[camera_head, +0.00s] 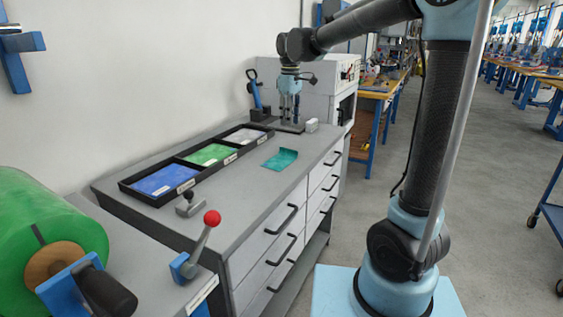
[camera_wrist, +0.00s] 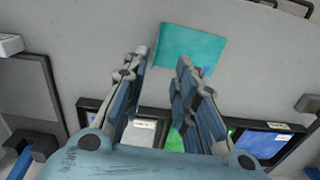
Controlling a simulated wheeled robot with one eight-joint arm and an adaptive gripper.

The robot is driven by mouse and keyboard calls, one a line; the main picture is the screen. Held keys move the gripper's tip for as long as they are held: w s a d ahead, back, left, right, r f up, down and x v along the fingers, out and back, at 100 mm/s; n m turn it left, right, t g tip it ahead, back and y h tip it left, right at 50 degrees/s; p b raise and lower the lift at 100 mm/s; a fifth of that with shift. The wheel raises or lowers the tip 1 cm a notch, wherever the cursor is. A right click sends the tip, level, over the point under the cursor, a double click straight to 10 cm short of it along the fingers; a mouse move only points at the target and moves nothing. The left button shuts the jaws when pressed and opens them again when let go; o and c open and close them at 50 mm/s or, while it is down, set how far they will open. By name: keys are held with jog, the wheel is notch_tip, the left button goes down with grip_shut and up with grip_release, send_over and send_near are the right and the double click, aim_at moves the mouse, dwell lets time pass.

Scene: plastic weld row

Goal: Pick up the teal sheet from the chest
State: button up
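The teal sheet (camera_head: 280,160) lies on the grey top of the chest (camera_head: 255,190), right of the black tray and near the drawer-side edge. One edge or corner of it looks slightly raised. In the wrist view the teal sheet (camera_wrist: 188,47) lies beyond the fingertips, between and ahead of them. My gripper (camera_wrist: 158,72) is open and empty, its two fingers apart. In the head view my gripper (camera_head: 290,110) hangs pointing down over the far end of the chest, behind the sheet and apart from it.
A black tray (camera_head: 154,199) with blue, green and pale compartments lies along the wall side. A blue-handled tool (camera_head: 256,95) on a dark base and a small white block (camera_head: 312,125) stand at the far end. A red-knobbed lever (camera_head: 211,218) stands in front. Chest top around the sheet is clear.

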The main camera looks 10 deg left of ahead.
send_near(285, 156)
jog(key=shift+w+d+f, duration=0.25)
jog(key=shift+d+f, duration=0.3)
jog(key=shift+d, duration=0.25)
jog(key=shift+w+d+f, duration=0.1)
jog(key=shift+d+f, duration=0.05)
jog(key=shift+f, duration=1.2)
jog(key=shift+w+d+f, duration=0.1)
jog(key=shift+f, duration=1.2)
grip_shut()
